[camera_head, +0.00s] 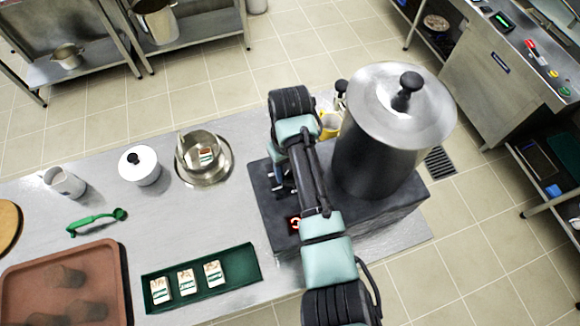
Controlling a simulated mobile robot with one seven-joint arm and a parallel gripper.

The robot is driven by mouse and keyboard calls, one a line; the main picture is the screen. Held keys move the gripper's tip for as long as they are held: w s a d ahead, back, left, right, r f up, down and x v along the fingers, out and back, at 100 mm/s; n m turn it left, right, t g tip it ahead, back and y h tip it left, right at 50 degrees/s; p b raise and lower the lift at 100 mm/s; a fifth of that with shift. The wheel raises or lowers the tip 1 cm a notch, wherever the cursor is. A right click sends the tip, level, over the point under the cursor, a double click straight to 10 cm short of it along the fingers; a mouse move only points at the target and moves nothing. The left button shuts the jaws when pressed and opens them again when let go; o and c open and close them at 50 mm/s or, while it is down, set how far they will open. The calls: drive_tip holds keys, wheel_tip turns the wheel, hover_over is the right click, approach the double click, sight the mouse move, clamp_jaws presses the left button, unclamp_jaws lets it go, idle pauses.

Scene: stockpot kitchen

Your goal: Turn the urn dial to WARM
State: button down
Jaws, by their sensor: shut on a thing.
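The urn (372,165) is a tall dark metal vessel with a pale steel lid and a black knob, standing on a dark block-shaped base (345,222). My gripper (277,184) is at the left side of the base, below the urn. It is shut on the urn dial, though the arm and gripper hide the dial and its markings. I cannot tell which setting the dial points to. A red lit mark (295,224) shows on the base just below the gripper, partly covered by my arm.
On the steel counter (210,230) are a steel bowl (222,175), a white lidded pot (140,166), a mug (64,182), a green utensil (97,219), a green tray (238,283) and a brown tray (112,262).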

drive_tip(key=shift+c, duration=1.4)
unclamp_jaws()
wheel_tip(320, 180, up, 13)
drive_tip(key=p, duration=0.3)
